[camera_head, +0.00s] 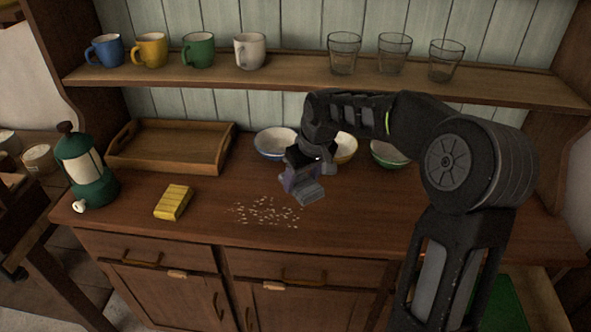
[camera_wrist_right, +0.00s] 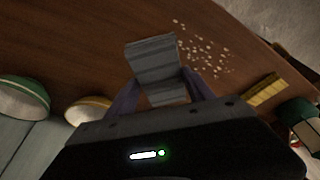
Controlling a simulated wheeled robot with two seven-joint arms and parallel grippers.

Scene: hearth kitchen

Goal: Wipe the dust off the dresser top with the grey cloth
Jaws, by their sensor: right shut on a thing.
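The dresser top (camera_head: 225,230) is brown wood. A patch of pale dust specks (camera_head: 265,212) lies on it near the front middle, and it also shows in the right wrist view (camera_wrist_right: 203,50). My right gripper (camera_head: 298,180) is shut on the grey cloth (camera_head: 309,191), a folded block just right of the specks. In the right wrist view the cloth (camera_wrist_right: 152,62) sticks out between the two fingers. I cannot tell whether the cloth touches the wood. My left gripper is not in view.
A yellow block (camera_head: 173,202), a green lantern (camera_head: 86,170) and a wooden tray (camera_head: 170,147) stand on the left. Bowls, one blue-rimmed (camera_head: 274,143) and one green (camera_head: 389,154), stand behind my right arm. Mugs and glasses line the shelf (camera_head: 290,82) above.

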